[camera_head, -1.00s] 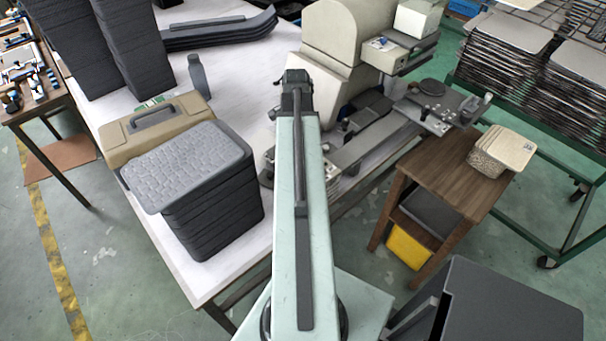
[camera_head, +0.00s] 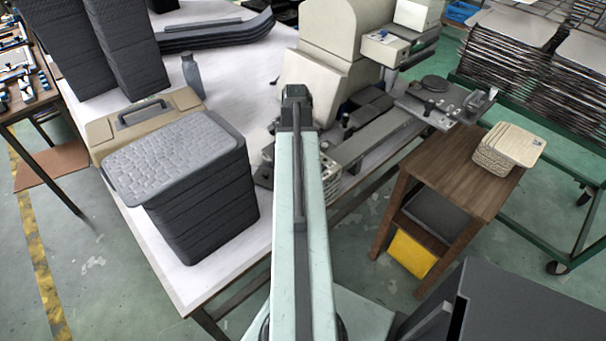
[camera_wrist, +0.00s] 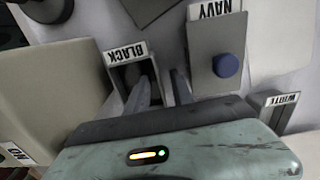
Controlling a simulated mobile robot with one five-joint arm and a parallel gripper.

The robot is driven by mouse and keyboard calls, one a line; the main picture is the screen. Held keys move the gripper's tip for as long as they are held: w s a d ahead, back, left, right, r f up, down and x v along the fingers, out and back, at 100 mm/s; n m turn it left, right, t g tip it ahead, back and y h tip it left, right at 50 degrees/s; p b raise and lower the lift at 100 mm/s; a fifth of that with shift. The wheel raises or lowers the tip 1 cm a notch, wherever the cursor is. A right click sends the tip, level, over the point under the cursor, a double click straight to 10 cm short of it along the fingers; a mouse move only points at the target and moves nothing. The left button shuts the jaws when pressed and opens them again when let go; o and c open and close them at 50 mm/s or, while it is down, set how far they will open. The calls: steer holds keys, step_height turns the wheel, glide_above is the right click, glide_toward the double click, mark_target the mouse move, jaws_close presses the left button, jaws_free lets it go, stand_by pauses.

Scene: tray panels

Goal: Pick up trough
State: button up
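I cannot tell for certain which thing is the trough. In the wrist view, an open grey box with a dark inside (camera_wrist: 118,74) bears an upside-down label BLACK. My gripper (camera_wrist: 162,88) has two pale fingers standing apart, with nothing visible clamped between them. They point toward the BLACK box and the gap at its right; whether they touch it is unclear. A grey panel (camera_wrist: 205,70) labelled NAVY, with a blue knob (camera_wrist: 227,65), is to the right. In the head view my arm reaches toward the beige machine (camera_head: 345,40), and the fingertips are hidden.
A box labelled WHITE (camera_wrist: 272,112) is at the wrist view's right. Dark stacked trays (camera_head: 205,195) and a tan case (camera_head: 95,140) stand on the white table left of my arm. A wooden table (camera_head: 440,185) with tan pads (camera_head: 510,148) is right, before a rack cart (camera_head: 510,85).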

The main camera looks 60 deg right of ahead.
jaws_close()
stand_by(1.4)
